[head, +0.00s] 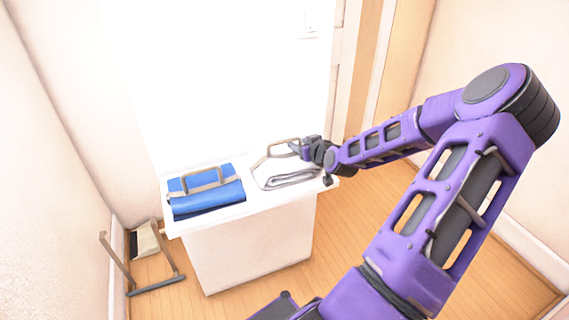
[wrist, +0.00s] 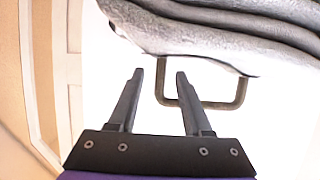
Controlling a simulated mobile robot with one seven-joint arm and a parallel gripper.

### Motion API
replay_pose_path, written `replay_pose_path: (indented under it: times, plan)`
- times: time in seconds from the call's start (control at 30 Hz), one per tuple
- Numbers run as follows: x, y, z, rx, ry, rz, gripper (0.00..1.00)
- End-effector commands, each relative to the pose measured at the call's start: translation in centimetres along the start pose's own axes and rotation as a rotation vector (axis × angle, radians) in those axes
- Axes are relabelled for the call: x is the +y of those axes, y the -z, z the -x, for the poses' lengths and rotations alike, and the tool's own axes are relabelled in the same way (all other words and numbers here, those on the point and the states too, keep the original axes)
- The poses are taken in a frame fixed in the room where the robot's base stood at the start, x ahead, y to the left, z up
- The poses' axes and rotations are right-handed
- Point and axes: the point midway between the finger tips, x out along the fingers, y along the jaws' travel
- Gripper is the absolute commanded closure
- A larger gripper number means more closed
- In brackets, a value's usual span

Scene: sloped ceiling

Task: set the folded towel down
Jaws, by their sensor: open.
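The folded grey towel (head: 291,178) lies on the right part of the white unit's top (head: 245,209). Its rounded, layered folds also fill the upper right of the wrist view (wrist: 200,35). My gripper (head: 298,147) is at the back right of the unit, just behind the towel. The towel appears clear of the fingertips there.
A grey-brown handle (head: 268,152) stands by the towel and shows close to my fingers in the wrist view (wrist: 210,104). A blue folded cloth (head: 208,197) with a similar handle lies on the left. A small framed item (head: 146,240) stands on the floor at left.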

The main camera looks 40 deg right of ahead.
Motion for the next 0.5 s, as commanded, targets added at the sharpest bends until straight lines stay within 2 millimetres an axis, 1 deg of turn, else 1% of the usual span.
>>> replay_pose_path:
  times: [0.07,0.27,0.4,0.47,0.5]
  plan:
    - [0.04,-0.03,-0.36,-0.001,-0.001,-0.001,0.51]
    - [0.06,0.01,-0.35,-0.001,-0.001,-0.001,0.51]
    - [0.05,0.01,-0.34,0.000,-0.001,-0.001,0.76]
    - [0.04,0.02,-0.34,0.000,-0.001,-0.001,0.87]
    - [0.05,0.02,-0.34,0.000,-0.001,-0.001,0.94]
